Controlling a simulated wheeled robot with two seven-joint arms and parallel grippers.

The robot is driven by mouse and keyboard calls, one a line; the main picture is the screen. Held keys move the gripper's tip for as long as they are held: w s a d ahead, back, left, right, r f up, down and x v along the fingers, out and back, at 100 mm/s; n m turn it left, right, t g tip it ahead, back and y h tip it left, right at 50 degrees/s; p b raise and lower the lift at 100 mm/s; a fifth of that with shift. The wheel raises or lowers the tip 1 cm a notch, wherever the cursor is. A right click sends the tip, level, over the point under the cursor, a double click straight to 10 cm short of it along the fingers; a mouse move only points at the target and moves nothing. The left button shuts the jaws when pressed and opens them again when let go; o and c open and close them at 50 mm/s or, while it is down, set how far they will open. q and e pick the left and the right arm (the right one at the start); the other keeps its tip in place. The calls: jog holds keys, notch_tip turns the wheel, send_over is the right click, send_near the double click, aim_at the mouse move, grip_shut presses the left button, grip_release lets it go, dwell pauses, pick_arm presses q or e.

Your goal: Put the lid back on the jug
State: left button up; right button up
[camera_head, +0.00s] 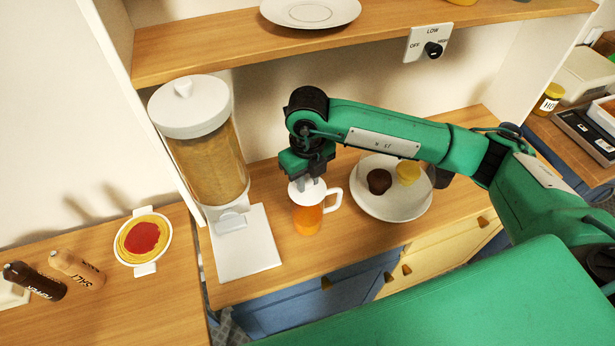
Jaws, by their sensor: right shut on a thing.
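The jug (307,220) stands upright on the wooden counter, with orange contents and a white handle on its right side. The white lid (301,194) is at the jug's mouth, under my right gripper (311,184). My right gripper points down over the jug and is shut on the lid, with its fingertips partly hidden at this small size. I cannot tell whether the lid rests fully on the rim or sits slightly above it. My left gripper is not in view.
A tall dispenser (208,165) on a white base stands left of the jug. A white plate (400,208) with a brown and a yellow item is close on the right. A shelf (220,44) runs above. Pepper and salt shakers (80,268) lie at far left.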

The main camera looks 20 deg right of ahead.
jog(key=b, duration=0.3)
jog(key=shift+f, duration=0.2)
dwell(3.0)
dwell(0.3)
jog(key=o, duration=1)
jog(key=shift+o, duration=0.6)
jog(key=o, duration=0.4)
jog(key=shift+r+p, duration=1.4)
jog(key=shift+r, duration=2.15)
jog(key=shift+c, duration=0.4)
grip_shut()
